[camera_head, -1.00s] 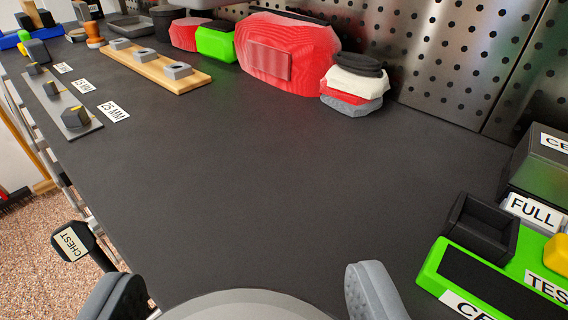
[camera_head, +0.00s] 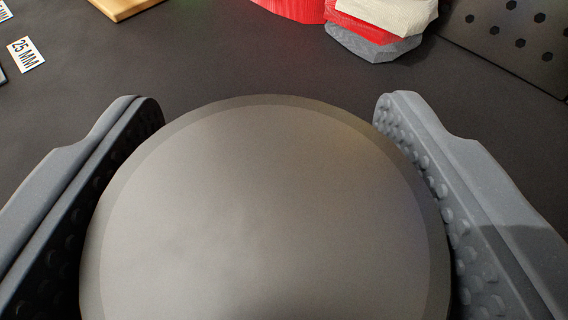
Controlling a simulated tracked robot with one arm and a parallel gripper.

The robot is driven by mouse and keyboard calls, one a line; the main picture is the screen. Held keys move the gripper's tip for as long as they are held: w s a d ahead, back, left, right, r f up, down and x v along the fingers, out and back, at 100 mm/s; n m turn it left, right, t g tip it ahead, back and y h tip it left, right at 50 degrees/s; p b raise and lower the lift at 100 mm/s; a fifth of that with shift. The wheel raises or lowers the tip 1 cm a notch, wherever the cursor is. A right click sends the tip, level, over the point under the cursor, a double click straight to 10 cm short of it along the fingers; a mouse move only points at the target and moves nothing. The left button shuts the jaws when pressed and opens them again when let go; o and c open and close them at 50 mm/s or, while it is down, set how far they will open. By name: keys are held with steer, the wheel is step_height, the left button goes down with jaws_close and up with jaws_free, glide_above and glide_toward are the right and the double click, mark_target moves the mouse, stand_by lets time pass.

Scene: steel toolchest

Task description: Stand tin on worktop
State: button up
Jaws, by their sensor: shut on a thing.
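The tin (camera_head: 265,210) shows as a large round grey lid seen from above, filling the lower middle of the view. My gripper (camera_head: 268,205) is shut on the tin, with one dark, studded finger on each side of it. The dark worktop (camera_head: 215,60) spreads out behind and around the tin. The tin's sides and base are hidden under its lid, so I cannot tell whether it touches the worktop.
Behind the tin lie a red block (camera_head: 290,8) and a stack of red, white and grey pieces (camera_head: 375,45). A perforated steel panel (camera_head: 510,40) stands at the upper right. A "25 MM" label (camera_head: 26,54) and a wooden board (camera_head: 122,6) are at the upper left.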

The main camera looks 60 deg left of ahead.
mark_target(272, 226)
step_height(272, 226, down, 3)
steer(key=shift+f+b, duration=0.2)
steer(key=shift+b, duration=0.2)
steer(key=shift+r, duration=0.1)
steer(key=o, duration=1.3)
steer(key=shift+d+r, duration=0.1)
steer(key=p+v, duration=0.1)
steer(key=v, duration=1.1)
